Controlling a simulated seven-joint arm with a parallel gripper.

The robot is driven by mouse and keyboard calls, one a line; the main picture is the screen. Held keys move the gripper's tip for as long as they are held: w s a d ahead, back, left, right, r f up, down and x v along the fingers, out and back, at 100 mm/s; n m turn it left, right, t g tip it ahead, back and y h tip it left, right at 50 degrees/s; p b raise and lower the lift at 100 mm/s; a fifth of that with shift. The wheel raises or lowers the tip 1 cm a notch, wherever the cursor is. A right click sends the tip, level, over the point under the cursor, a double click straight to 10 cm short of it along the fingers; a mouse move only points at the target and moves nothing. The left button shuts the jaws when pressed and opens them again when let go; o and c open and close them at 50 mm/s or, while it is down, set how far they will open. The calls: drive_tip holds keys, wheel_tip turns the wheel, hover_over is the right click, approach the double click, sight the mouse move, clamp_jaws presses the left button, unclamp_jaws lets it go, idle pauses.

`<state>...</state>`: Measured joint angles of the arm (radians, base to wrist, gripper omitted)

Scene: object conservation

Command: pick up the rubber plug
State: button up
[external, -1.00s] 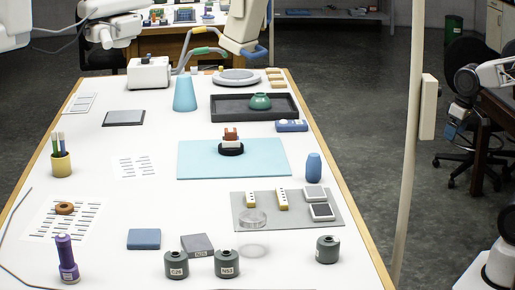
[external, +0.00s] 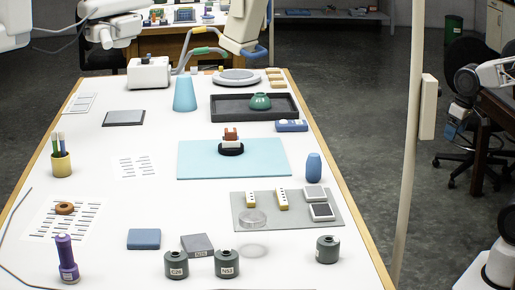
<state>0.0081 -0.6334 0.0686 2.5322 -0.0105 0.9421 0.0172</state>
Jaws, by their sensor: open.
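I cannot tell for sure which thing is the rubber plug. A brown ring-like piece (external: 65,208) lies on a printed sheet at the left. Several dark grey labelled jars stand at the front, one of them at the front right (external: 327,250). My gripper (external: 452,133) is at the far right, off the table and away from all these things. It is small in view, open, and holds nothing that I can see.
A grey board (external: 240,222) at the right holds small blocks and a clear dish (external: 253,217). A blue bottle (external: 314,167), a purple bottle (external: 66,258) and a pen cup (external: 61,164) stand upright. A pale pole (external: 408,170) rises beside the table's right edge.

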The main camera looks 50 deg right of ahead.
drive_tip(key=shift+o, duration=0.4)
drive_tip(key=m+g+y, duration=0.1)
drive_tip(key=m+y, duration=1.3)
drive_tip(key=m, duration=0.5)
approach(314, 168)
drive_tip(key=shift+w+f, duration=0.3)
drive_tip(key=shift+w, duration=0.55)
drive_tip(key=shift+x, duration=1.25)
